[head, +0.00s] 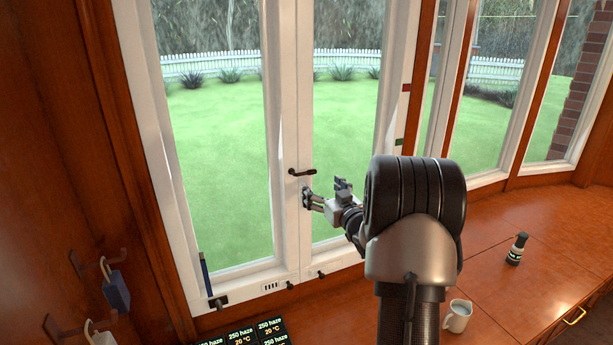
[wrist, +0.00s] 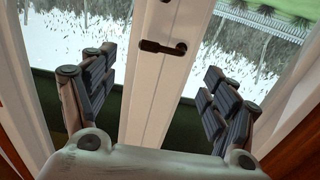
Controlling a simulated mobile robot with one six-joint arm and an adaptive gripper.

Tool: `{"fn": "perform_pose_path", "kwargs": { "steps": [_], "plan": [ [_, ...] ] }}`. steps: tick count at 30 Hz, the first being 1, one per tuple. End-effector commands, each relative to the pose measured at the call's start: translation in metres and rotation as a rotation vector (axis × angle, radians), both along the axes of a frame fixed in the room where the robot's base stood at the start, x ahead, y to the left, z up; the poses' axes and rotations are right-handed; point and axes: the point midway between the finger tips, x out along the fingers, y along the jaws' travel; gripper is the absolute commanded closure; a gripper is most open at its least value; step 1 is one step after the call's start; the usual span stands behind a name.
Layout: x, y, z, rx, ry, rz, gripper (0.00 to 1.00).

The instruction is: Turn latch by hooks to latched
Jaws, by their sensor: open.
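A dark lever latch (head: 302,172) sits on the white window frame's middle post, its lever roughly level and pointing right. It also shows in the wrist view (wrist: 163,47), beyond and between my fingertips. My gripper (head: 324,190) is open and empty, just below and right of the latch in the head view. Both fingers show spread apart in the wrist view (wrist: 160,68), with no contact visible. Wall hooks (head: 100,262) are at the far left, one carrying a blue padlock-shaped item (head: 116,290). I cannot tell which fitting the task calls the latch by hooks.
A blue upright bar (head: 205,275) with a dark base stands at the window's lower left. A display panel (head: 240,334) is at the bottom. A white mug (head: 457,316) and a dark bottle (head: 517,249) stand on the wooden counter (head: 505,285), which has free room between them.

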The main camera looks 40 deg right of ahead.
Motion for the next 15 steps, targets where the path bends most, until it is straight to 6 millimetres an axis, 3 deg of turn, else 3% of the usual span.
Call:
{"fn": "perform_pose_path", "kwargs": {
  "steps": [6, 15],
  "plan": [
    [0.049, -0.011, -0.001, -0.001, -0.003, 0.001, 0.21],
    [0.095, -0.023, -0.001, 0.0, 0.0, 0.0, 0.21]
  ]
}}
